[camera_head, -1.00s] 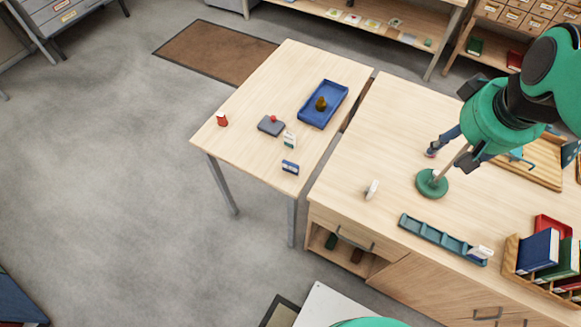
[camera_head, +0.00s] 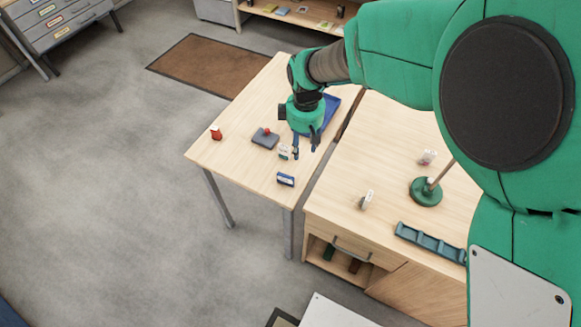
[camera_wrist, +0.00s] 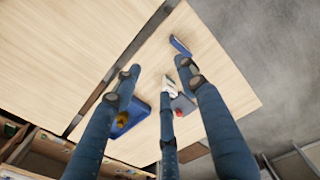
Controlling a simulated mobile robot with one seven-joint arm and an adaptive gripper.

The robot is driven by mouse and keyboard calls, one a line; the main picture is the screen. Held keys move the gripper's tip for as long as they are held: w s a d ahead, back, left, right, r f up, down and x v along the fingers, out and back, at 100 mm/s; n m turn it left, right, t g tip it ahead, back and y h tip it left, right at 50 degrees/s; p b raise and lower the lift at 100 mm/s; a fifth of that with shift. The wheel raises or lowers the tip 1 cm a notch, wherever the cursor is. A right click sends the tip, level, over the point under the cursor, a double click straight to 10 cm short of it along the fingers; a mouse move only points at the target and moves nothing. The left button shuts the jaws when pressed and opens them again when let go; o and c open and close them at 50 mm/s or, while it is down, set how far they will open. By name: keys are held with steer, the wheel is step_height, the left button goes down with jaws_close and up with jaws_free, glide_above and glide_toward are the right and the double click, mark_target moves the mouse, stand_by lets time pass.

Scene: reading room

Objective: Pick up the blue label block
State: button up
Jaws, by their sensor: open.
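The blue label block (camera_head: 286,180), blue with a white label, stands near the front edge of the small wooden table (camera_head: 236,143). In the wrist view it also shows (camera_wrist: 180,46), beyond the fingertips at the top. My gripper (camera_head: 306,150) is open and empty above this table, behind the block and a little to its right in the head view. In the wrist view the spread fingers (camera_wrist: 163,78) point towards the table, apart from the block. No finger touches the blue label block.
A white and green block (camera_head: 284,152) stands close to my fingers. A grey pad (camera_head: 264,140) with a red knob lies left of it. A blue tray (camera_head: 331,104) is partly hidden behind my gripper. A red item (camera_head: 216,133) stands at the left edge.

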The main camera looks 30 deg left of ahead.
steer(key=n, duration=0.2)
glide_above(286, 178)
steer(key=w+a, duration=0.1)
step_height(286, 178, down, 6)
steer(key=r, duration=0.1)
steer(key=shift+w+f, duration=0.1)
steer(key=shift+f, duration=0.15)
steer(key=shift+f, duration=0.1)
steer(key=shift+f+b, duration=0.75)
steer(key=shift+f, duration=3.45)
steer(key=shift+d+f+b, duration=0.15)
steer(key=shift+f+b, duration=0.6)
steer(key=shift+f, duration=1.85)
steer(key=shift+c, duration=0.5)
jaws_close()
